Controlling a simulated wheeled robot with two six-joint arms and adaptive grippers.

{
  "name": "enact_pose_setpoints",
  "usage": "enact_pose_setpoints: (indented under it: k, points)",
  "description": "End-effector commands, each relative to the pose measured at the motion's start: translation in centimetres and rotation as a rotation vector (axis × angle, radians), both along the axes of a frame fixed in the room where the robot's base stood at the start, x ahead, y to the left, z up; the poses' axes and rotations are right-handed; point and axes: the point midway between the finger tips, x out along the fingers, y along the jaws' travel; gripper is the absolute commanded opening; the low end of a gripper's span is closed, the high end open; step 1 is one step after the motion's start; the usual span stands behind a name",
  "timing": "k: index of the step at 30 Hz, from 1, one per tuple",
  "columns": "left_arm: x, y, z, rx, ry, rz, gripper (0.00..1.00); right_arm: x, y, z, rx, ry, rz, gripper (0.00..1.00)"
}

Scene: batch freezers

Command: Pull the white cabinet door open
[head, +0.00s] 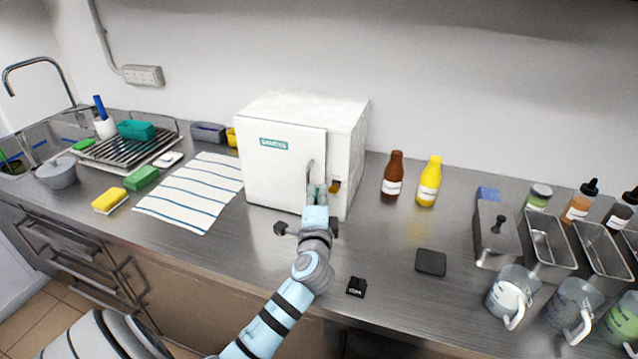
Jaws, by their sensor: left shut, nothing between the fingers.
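The white cabinet (347,145) is a small box standing on the steel counter against the back wall. Its white door (272,175) faces me and has a green label at the top. The door sits flush or nearly so; I cannot tell whether there is a small gap. A grey vertical handle (310,170) is near the door's right edge. My left gripper (317,188) is shut and empty at the handle's lower end, which its fingers partly hide. I cannot tell whether they touch it. My right gripper is out of view.
A brown bottle (393,177) and a yellow bottle (429,182) stand right of the cabinet. A striped towel (192,196) lies to its left. Small black items (356,287) lie near the front edge. Metal containers and measuring jugs (512,293) fill the right side.

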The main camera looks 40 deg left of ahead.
Motion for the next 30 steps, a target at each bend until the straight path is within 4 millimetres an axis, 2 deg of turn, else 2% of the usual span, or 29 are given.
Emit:
enact_pose_setpoints:
  k: [3, 9, 22, 30]
  points:
    - [1.7, 1.2, 0.0, 0.0, 0.0, 0.001, 0.0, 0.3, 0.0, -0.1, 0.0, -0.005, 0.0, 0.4]
    - [3.2, 2.2, 0.0, -0.001, -0.001, -0.002, 0.0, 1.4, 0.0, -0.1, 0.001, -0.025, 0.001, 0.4]
    - [3.2, 2.3, -0.1, -0.002, 0.001, -0.012, 0.0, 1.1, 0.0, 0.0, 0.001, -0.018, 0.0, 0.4]
    - [2.3, 1.8, 0.1, 0.0, 0.001, -0.108, 0.0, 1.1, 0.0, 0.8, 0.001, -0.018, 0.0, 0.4]
